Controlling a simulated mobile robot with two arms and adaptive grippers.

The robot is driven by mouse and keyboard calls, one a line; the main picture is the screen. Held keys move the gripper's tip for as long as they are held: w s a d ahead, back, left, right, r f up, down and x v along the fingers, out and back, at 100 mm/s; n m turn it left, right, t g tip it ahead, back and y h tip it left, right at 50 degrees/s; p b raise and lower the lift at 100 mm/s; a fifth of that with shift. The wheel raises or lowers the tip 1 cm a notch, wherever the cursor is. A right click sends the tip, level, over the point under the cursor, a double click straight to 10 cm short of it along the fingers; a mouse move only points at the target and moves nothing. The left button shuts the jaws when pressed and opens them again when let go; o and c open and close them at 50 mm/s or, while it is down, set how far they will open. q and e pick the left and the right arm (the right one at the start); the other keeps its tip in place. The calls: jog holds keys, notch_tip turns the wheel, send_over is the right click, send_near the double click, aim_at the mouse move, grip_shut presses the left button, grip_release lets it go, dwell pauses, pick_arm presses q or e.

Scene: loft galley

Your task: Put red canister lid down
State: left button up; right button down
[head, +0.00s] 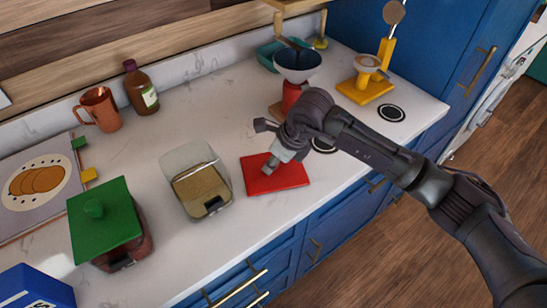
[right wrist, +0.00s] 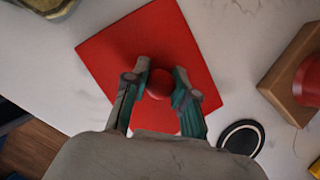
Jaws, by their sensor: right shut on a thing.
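The red canister lid (head: 290,179) is a flat square with a round red knob. My right gripper (head: 272,162) is shut on the knob from above. In the right wrist view the fingers (right wrist: 160,92) stand on either side of the knob, and the lid (right wrist: 125,50) spreads out beneath them. The lid is level at or just above the white counter; I cannot tell whether it touches. Left of it stands a clear, lidless canister (head: 184,158) with brown contents. My left gripper is not in view.
A canister with a green lid (head: 104,222) stands at left. A yellow stand (head: 364,91) and a round coaster (head: 391,113) are at right.

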jog(key=c, duration=0.9)
grip_release()
jog(key=shift+c, duration=0.2)
jog(key=b+v, duration=0.3)
jog(key=v, duration=0.9)
jog(key=shift+a, duration=0.15)
